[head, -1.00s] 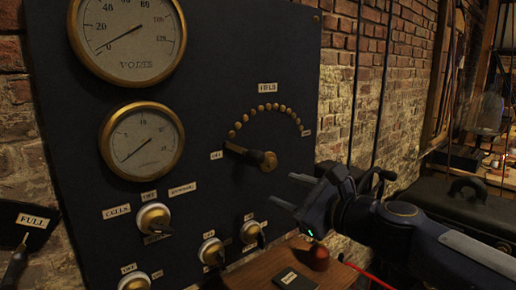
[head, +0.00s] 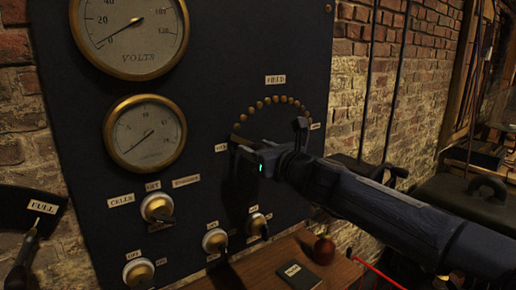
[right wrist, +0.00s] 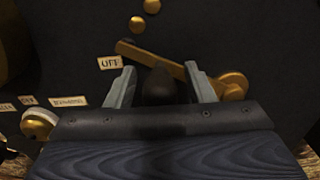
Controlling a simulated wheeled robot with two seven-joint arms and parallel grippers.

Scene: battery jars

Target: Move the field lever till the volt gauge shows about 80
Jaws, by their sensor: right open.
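The volt gauge (head: 128,32) is a brass-rimmed dial at the top left of the panel. Its needle lies near 0. The field lever (right wrist: 138,51) is a brass arm with a dark knob (right wrist: 158,86). In the right wrist view its free end lies close to the OFF label (right wrist: 110,62). My right gripper (right wrist: 160,84) is open, with one finger on each side of the knob; I cannot tell if either touches it. In the head view my right gripper (head: 268,138) hides most of the lever. My left gripper is not in view.
An arc of brass studs (head: 275,101) curves above the lever. A second, smaller gauge (head: 145,133) and several round switches (head: 157,207) are on the panel. Below is a wooden shelf (head: 245,272) with a red-brown ball-shaped object (head: 324,250). A FULL-labelled handle stands far left (head: 27,255).

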